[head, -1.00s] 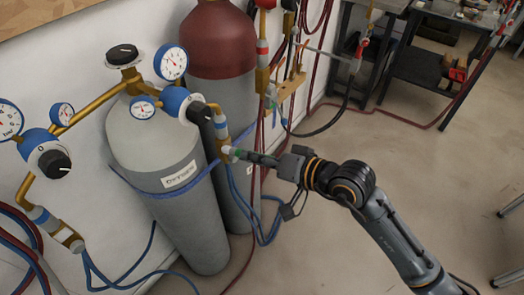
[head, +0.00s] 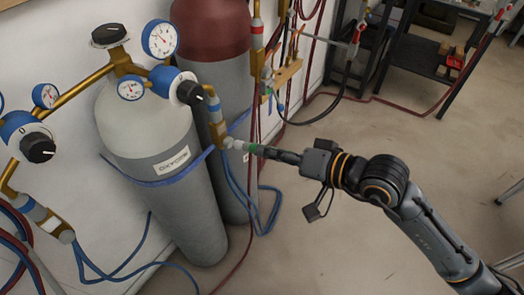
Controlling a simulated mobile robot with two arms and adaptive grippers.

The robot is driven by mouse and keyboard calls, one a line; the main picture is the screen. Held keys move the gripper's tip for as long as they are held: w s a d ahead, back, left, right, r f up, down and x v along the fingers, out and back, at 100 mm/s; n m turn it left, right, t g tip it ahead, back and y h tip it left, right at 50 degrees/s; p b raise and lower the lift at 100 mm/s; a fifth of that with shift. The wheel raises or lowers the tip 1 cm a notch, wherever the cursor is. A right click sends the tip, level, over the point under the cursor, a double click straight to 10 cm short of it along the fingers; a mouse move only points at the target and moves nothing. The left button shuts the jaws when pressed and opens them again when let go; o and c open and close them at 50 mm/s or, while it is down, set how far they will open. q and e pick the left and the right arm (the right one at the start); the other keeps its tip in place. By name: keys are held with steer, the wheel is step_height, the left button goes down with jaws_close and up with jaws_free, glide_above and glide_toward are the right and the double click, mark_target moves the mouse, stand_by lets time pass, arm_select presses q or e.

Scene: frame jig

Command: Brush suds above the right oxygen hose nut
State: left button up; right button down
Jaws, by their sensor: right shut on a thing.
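The grey oxygen cylinder (head: 155,150) stands at the left, with a blue regulator (head: 172,84) and two gauges on top. From the regulator's right side a brass pipe leads down through a blue and white fitting (head: 215,108) to the brass right hose nut (head: 220,133). My right gripper (head: 284,156) is shut on a thin brush (head: 253,148) with a green band and a pale tip. The brush points left, its tip at or just beside the lower part of the nut; contact cannot be told. No suds can be made out. My left gripper is out of view.
A dark red-topped cylinder (head: 212,35) stands behind the oxygen one. Blue hoses (head: 262,215) hang under the nut beside the cylinders. A wooden rack (head: 287,72) with hoses is behind. A black shelf (head: 425,65) stands at the back right. The floor at right is open.

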steer(key=shift+s+d, duration=0.25)
steer(key=shift+s+d+f+b, duration=0.2)
steer(key=shift+s+d+b, duration=0.15)
steer(key=shift+d+b, duration=0.25)
steer(key=shift+b+v, duration=0.4)
steer(key=shift+v, duration=0.4)
stand_by(0.8)
